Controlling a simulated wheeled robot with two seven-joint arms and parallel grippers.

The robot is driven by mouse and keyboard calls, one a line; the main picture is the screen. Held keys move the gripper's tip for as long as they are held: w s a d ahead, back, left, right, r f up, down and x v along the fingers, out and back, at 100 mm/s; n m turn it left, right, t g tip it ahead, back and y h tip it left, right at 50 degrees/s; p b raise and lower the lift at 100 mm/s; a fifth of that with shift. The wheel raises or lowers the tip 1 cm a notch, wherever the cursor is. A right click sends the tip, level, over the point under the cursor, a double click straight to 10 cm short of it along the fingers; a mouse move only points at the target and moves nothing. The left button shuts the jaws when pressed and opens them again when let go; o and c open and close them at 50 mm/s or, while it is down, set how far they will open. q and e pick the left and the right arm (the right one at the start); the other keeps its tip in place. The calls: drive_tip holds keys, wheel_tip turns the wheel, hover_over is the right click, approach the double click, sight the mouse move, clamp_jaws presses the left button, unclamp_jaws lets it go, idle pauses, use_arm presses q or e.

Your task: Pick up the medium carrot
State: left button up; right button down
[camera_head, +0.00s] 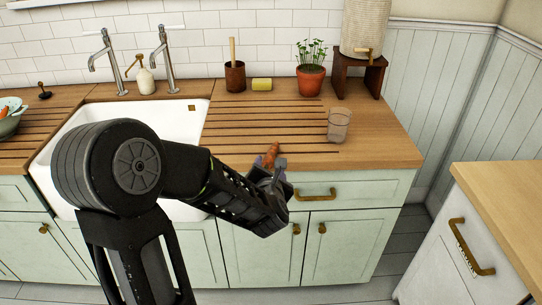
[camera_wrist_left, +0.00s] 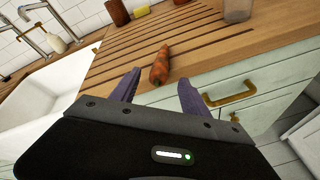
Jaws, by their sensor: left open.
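A medium-sized orange carrot (camera_head: 271,153) lies on the grooved wooden counter near its front edge. It also shows in the left wrist view (camera_wrist_left: 160,66), ahead of my fingers and between their lines. My left gripper (camera_head: 279,168) is at the counter's front edge, just in front of the carrot. In the left wrist view its two purple fingers (camera_wrist_left: 158,88) are spread apart with nothing between them. The near end of the carrot is close to the fingertips; I cannot tell whether anything touches. My right gripper is not in view.
A clear glass (camera_head: 339,125) stands on the counter to the right of the carrot. A white sink (camera_head: 72,130) with two taps is on the left. A potted plant (camera_head: 311,78), a yellow sponge (camera_head: 262,84) and a brown cup (camera_head: 235,77) stand along the back.

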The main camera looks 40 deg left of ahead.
sight(270, 162)
use_arm(q)
drive_tip(key=p+x, duration=0.1)
drive_tip(key=x, duration=0.4)
drive_tip(key=shift+w+p, duration=0.15)
drive_tip(key=shift+p, duration=0.2)
idle(0.3)
clamp_jaws()
idle(0.4)
